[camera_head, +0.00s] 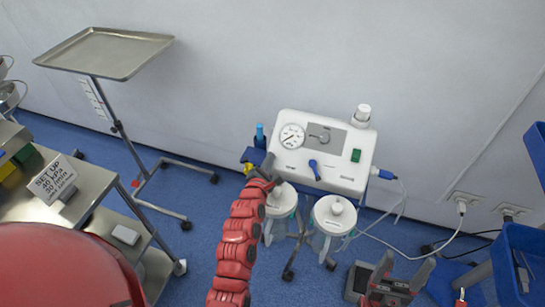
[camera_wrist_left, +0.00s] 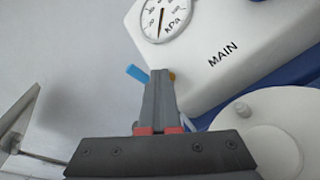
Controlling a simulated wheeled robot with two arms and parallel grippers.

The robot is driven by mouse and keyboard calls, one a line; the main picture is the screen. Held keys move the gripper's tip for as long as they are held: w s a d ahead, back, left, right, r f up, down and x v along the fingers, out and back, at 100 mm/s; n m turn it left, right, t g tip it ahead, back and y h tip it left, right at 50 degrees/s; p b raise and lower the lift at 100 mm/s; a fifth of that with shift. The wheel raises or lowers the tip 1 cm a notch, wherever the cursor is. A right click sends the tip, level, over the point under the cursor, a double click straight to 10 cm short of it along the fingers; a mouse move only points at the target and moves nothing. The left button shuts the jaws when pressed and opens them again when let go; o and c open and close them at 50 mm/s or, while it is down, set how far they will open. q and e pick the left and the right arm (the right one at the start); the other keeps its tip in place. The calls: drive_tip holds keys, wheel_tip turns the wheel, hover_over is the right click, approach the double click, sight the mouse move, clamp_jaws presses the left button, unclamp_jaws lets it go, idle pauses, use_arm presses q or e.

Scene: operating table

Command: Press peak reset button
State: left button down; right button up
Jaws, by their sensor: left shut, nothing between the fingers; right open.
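A white suction unit (camera_head: 345,172) with a round gauge (camera_head: 291,136), a blue knob (camera_head: 314,168) and a green switch (camera_head: 356,155) stands near the wall. In the left wrist view its gauge (camera_wrist_left: 165,14) and the word MAIN show. I cannot make out which part is the peak reset button. My left gripper (camera_head: 267,160) is shut and empty, at the unit's lower left edge below the gauge; its fingertips (camera_wrist_left: 158,73) also show in the left wrist view. Whether they touch the unit I cannot tell. My right gripper (camera_head: 387,268) is open, low at the front right.
Two white canisters (camera_head: 334,214) hang below the unit. A blue-topped part (camera_head: 260,136) is at its left side. A steel tray stand (camera_head: 108,50) and a cart with a SET UP sign (camera_head: 54,180) are at left. Cables run to wall sockets (camera_head: 461,203). A blue bin (camera_head: 515,262) is at right.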

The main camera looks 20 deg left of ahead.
use_arm(q)
drive_tip(key=shift+s+r, duration=0.4)
drive_tip(key=shift+r, duration=0.2)
drive_tip(key=shift+r+p, duration=0.1)
drive_tip(key=shift+p, duration=0.2)
drive_tip(key=s+r+p, duration=0.1)
drive_tip(key=r, duration=0.1)
drive_tip(key=s+r+p, duration=0.1)
drive_tip(key=s+r, duration=0.1)
drive_tip(key=shift+a, duration=0.1)
idle(0.7)
